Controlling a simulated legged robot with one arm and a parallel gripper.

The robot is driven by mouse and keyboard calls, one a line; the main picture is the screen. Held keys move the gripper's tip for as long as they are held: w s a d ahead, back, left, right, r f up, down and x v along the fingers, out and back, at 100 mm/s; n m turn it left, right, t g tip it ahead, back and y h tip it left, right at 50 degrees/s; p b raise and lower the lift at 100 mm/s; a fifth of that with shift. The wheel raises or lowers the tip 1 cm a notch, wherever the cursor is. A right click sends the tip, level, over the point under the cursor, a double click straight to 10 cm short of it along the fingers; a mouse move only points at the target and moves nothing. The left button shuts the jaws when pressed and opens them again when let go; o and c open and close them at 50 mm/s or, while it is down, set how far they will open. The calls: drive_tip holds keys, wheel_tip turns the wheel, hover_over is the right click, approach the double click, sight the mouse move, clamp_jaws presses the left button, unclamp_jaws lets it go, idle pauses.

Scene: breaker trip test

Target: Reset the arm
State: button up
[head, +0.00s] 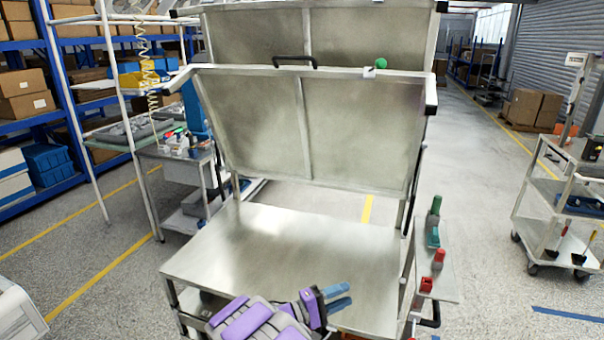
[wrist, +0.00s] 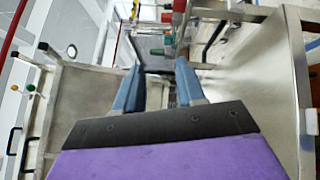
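My gripper (head: 346,296) is low in the head view, over the front part of a bare metal table (head: 290,245). Its two blue fingers point to the right. In the wrist view my gripper (wrist: 160,68) has its fingers clearly apart, with nothing held between them. My purple and grey arm is folded low at the bottom of the head view, and its lower links are cut off. No breaker can be made out in either view.
A tilted metal panel (head: 350,130) with a black handle rises behind the table. A side shelf (head: 440,282) at the right holds green and red items. A wheeled cart (head: 545,200) stands far right. Blue racks with boxes (head: 25,95) line the left. Floor between is open.

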drive_tip(key=s+d+r+m+g, duration=0.4)
drive_tip(key=s+d+r+g, duration=0.35)
drive_tip(key=d, duration=0.25)
drive_tip(key=s+d+r+m+g+y, duration=0.1)
drive_tip(key=s+d+r+g+y, duration=0.15)
drive_tip(key=s, duration=0.45)
drive_tip(key=s+d+r+m+g+y, duration=0.1)
drive_tip(key=s+d+y, duration=0.2)
drive_tip(key=s, duration=0.4)
drive_tip(key=s+a+y, duration=0.4)
drive_tip(key=s, duration=0.3)
drive_tip(key=s+a+t+y, duration=0.1)
drive_tip(key=s+a+y, duration=0.2)
drive_tip(key=s, duration=0.4)
drive_tip(key=s+a+m+t+y, duration=0.1)
drive_tip(key=s+a+y, duration=0.3)
drive_tip(key=s, duration=0.3)
drive_tip(key=shift+s+a+r+y, duration=0.15)
drive_tip(key=shift+s+a+y, duration=0.25)
drive_tip(key=shift+y, duration=0.15)
